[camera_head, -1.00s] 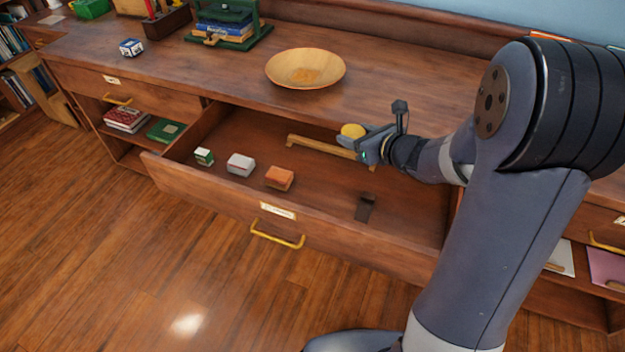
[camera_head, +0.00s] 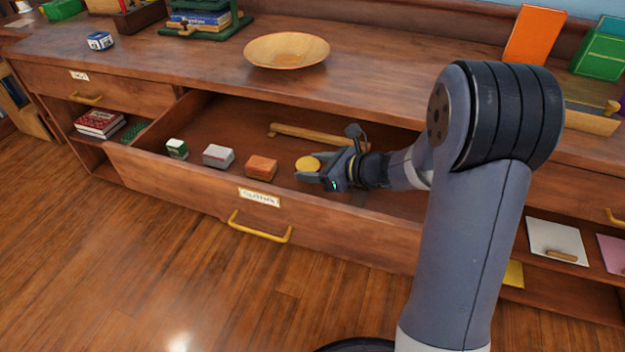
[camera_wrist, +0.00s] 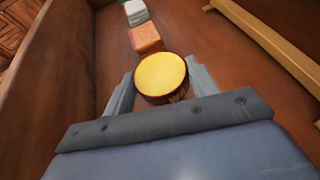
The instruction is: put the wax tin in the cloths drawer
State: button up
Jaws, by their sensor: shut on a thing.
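The wax tin (camera_head: 308,163) is a small round tin with a yellow lid. My gripper (camera_head: 311,168) is shut on it and holds it inside or just over the open drawer (camera_head: 170,190), right of the orange box. In the wrist view the tin (camera_wrist: 162,75) sits between the two fingers (camera_wrist: 160,88), lid facing the camera. The drawer is pulled out, with a label and a yellow handle (camera_head: 258,231) on its front. I cannot tell whether the tin touches the drawer floor.
In the drawer stand a green-and-white box (camera_head: 177,149), a white box (camera_head: 218,156) and an orange box (camera_head: 261,167). A wooden bar (camera_head: 310,136) lies behind. A wooden bowl (camera_head: 286,51) stands on the top. The drawer's left end has free floor.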

aim_at(314, 187)
jog(key=shift+f+b, duration=0.65)
jog(key=shift+f, duration=1.4)
jog(key=shift+f, duration=0.1)
jog(key=shift+f, duration=0.2)
jog(key=o, duration=1.1)
jog(key=shift+r, duration=0.1)
jog(key=shift+r, duration=0.2)
jog(key=shift+d+r, duration=0.2)
jog(key=shift+d, duration=0.05)
jog(key=p+v, duration=0.2)
jog(key=v, duration=0.9)
jog(key=shift+s+d+p, duration=0.2)
jog(key=shift+p, duration=0.15)
